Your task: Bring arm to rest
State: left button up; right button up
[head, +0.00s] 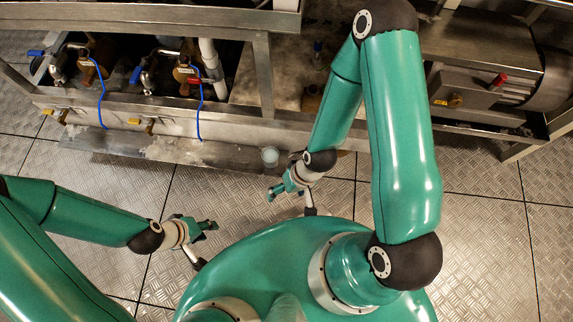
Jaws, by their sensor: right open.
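My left gripper (209,226) is at the lower left of the head view, above the metal floor and clear of the machinery. It is small and seen from the side, so I cannot tell how far its fingers are apart. My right gripper (273,193) is near the middle of the view, pointing left, above the floor in front of the machine's ledge. It is open and I see nothing in it. Its arm folds down from a high elbow at the top right.
A steel machine frame (263,80) runs along the back, with blue-handled valves (136,75), blue hoses (201,112) and yellow-handled valves (150,124). A small pale cup-like item (270,155) is on the ledge (190,152). A motor unit with a red knob (499,79) is right. Chequered floor (480,240) is clear at right.

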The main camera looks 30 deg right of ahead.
jog(key=shift+r, duration=0.1)
notch_tip(320, 180, up, 30)
jog(key=p, duration=3)
